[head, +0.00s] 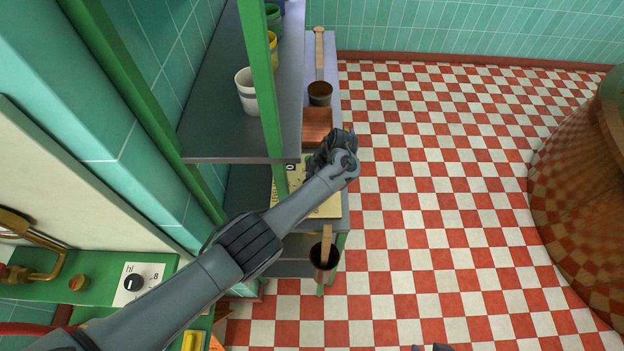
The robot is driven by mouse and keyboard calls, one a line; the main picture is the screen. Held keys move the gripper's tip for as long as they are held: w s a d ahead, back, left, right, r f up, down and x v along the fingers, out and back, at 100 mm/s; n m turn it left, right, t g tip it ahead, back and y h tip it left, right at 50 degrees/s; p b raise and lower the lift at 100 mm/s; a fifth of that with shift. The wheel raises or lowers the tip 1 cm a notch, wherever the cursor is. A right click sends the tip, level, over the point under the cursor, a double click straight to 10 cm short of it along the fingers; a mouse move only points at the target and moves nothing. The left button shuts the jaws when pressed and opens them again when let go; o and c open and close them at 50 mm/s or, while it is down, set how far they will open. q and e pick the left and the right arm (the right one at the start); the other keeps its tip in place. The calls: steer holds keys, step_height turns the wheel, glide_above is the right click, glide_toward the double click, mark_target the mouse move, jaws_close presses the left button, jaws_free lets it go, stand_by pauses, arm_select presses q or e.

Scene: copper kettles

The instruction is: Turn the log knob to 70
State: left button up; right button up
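My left arm reaches from the lower left to the lower shelf board. My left gripper (332,145) is dark and sits above the far edge of a cream panel (328,207). The wrist hides most of its fingers, so I cannot tell whether it is open or touching anything. Part of a dark mark shows on the panel's left side. No knob can be made out there. A black knob (132,283) on a white plate, marked "hl" and "8", is on the green ledge at lower left. Dark tips at the bottom edge may be my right gripper (430,347).
A green shelf post (262,80) stands close to my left arm. A white cup (246,91) is on the upper shelf. A copper tray (317,125) and brown long-handled pots (320,93) (324,257) are nearby. The checkered floor is open to the right, before a large copper kettle (585,190).

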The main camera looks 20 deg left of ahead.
arm_select(q)
steer(key=m+t+p, duration=0.1)
steer(key=m+p, duration=0.1)
steer(key=p, duration=0.1)
steer(key=m+t+p, duration=0.1)
steer(key=m+p, duration=0.2)
steer(key=p, duration=0.1)
steer(key=m+p, duration=0.2)
steer(key=p, duration=0.1)
steer(key=shift+s+r+t, duration=0.25)
steer(key=shift+r+t, duration=0.1)
steer(key=shift+t, duration=0.05)
steer(key=m+t+p, duration=0.1)
steer(key=m+p, duration=0.2)
steer(key=shift+f+m, duration=0.15)
steer(key=shift+m, duration=0.25)
steer(key=shift+m+h+p, duration=0.3)
steer(key=shift+h, duration=0.1)
steer(key=shift+f, duration=0.1)
steer(key=o, duration=1)
steer(key=shift+o, duration=0.2)
